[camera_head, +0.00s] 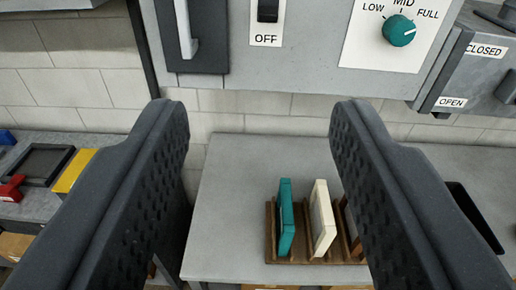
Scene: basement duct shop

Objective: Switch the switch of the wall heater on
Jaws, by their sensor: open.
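A light grey wall unit (311,55), which looks like the wall heater, runs along the top of the view. It bears a black switch (268,11) on a white plate marked OFF below it. The top of the switch and its plate are cut off by the picture edge, so I cannot tell its position. To its right is a teal dial (399,31) marked LOW, MID and FULL. My gripper (260,112) is open and empty, its fingers wide apart. In the picture, the fingertips are below the unit, on either side of the switch. Nothing is between them.
A grey table (240,180) stands below, with a wooden rack (300,257) holding a teal panel and a cream panel. A dark panel with a grey handle (190,40) is left of the switch. A grey box (470,60) marked CLOSED and OPEN is at right.

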